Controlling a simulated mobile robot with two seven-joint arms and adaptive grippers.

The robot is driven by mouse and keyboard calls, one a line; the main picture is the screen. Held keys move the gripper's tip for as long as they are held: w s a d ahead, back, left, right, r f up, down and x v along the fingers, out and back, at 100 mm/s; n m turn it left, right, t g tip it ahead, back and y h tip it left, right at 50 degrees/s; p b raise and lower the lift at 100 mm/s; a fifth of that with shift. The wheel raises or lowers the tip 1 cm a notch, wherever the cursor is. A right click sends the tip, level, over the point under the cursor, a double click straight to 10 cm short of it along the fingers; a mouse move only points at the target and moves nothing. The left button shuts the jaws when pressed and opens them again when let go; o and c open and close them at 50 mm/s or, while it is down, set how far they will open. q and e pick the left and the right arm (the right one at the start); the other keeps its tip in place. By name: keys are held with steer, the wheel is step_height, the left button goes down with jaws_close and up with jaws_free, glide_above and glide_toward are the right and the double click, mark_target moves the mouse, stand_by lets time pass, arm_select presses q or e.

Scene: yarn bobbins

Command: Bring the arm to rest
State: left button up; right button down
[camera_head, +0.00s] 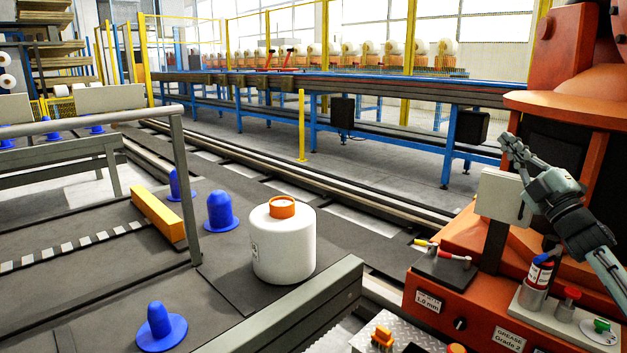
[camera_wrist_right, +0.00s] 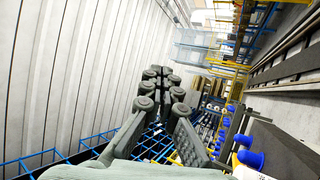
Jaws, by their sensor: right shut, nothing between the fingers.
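My right arm (camera_head: 584,232) comes in from the right edge of the head view, bent up and to the left. My right gripper (camera_head: 506,140) is shut and empty, raised beside the orange machine and just above a pale panel (camera_head: 503,196). In the right wrist view its dark fingers (camera_wrist_right: 157,76) lie close together with nothing between them. My left gripper does not show. A white yarn bobbin (camera_head: 284,250) with an orange core (camera_head: 282,207) stands upright on the dark conveyor platform, well apart from the gripper.
Blue pegs (camera_head: 220,212) stand around the bobbin. An orange machine base (camera_head: 462,312) carries a grease cartridge (camera_head: 540,270) and tools below my right arm. A grey rail (camera_head: 290,308) crosses the front. A long conveyor with several bobbins (camera_head: 366,50) runs behind.

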steer(key=w+d+f+m+g+h, duration=0.1)
steer(key=d+f+m+g+h, duration=0.7)
steer(key=d+f+m+h, duration=0.7)
steer(key=s+d+f+m+g, duration=0.3)
steer(key=s+f+g, duration=0.3)
steer(key=s+f, duration=0.15)
steer(key=s+d+f+m+g, duration=0.35)
steer(key=s+f+g, duration=0.25)
steer(key=s, duration=0.2)
steer(key=s+a+f+n+y, duration=0.2)
steer(key=s+a+f, duration=0.4)
steer(key=a, duration=0.4)
steer(key=s+a+f+n+y, duration=0.15)
steer(key=s+a+f, duration=0.25)
steer(key=a+f, duration=0.5)
steer(key=s+a+r+y, duration=0.1)
steer(key=s+a+y, duration=0.2)
steer(key=s+a, duration=1.65)
arm_select(q)
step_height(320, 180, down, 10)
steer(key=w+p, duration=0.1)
steer(key=p, duration=0.3)
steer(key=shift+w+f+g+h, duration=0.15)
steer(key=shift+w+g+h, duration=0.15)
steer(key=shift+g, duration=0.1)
arm_select(e)
step_height(320, 180, down, 10)
steer(key=d+n, duration=0.1)
steer(key=d, duration=0.1)
steer(key=shift+w+y, duration=0.45)
